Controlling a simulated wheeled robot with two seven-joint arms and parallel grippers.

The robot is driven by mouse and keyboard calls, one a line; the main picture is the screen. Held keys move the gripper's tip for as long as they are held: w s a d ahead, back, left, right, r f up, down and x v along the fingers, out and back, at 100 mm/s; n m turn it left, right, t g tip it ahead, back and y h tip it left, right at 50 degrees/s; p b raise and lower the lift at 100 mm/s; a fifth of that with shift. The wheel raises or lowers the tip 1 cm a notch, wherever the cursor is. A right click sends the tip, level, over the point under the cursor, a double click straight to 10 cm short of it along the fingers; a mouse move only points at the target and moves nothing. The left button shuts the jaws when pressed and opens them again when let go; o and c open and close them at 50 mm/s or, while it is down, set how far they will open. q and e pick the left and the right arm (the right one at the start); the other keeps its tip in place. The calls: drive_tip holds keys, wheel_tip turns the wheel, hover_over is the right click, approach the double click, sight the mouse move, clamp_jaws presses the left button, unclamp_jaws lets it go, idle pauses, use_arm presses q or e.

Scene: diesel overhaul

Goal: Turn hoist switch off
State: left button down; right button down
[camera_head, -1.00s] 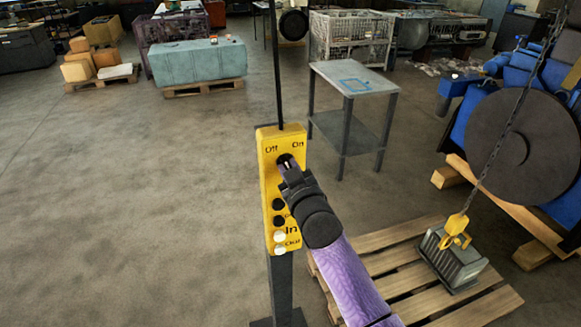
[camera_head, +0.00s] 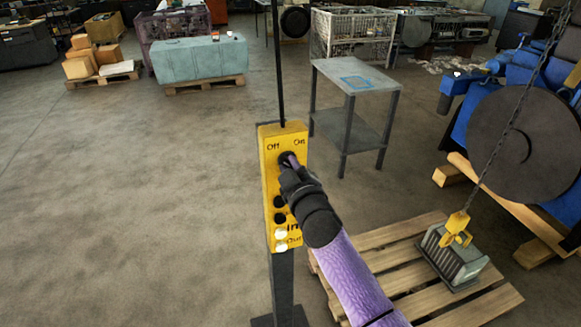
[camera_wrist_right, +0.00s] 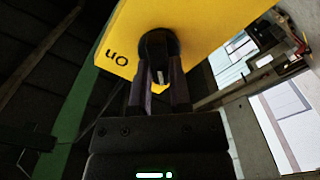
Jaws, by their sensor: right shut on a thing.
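The yellow hoist control box (camera_head: 268,180) stands on a dark post in the middle of the head view, with "Off" and "On" printed at its top and "In" and "Out" lower down. The black round hoist switch (camera_head: 287,157) sits below those top words. My right gripper (camera_head: 291,164) reaches up from the lower right and is shut on the switch knob. In the right wrist view the fingers (camera_wrist_right: 159,88) close around the dark knob (camera_wrist_right: 158,48), beside the word "On". The gripper partly hides the switch, so its exact setting is unclear. My left gripper is not in view.
A metal block (camera_head: 452,257) hangs on a yellow hook (camera_head: 456,228) and chain over a wooden pallet (camera_head: 398,240) at the right. A grey table (camera_head: 355,76) stands behind the box. A blue engine (camera_head: 520,72) is at far right.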

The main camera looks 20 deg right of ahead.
drive_tip(key=c, duration=0.6)
unclamp_jaws()
drive_tip(key=shift+o, duration=0.2)
drive_tip(key=s, duration=1)
drive_tip(key=shift+d, duration=0.2)
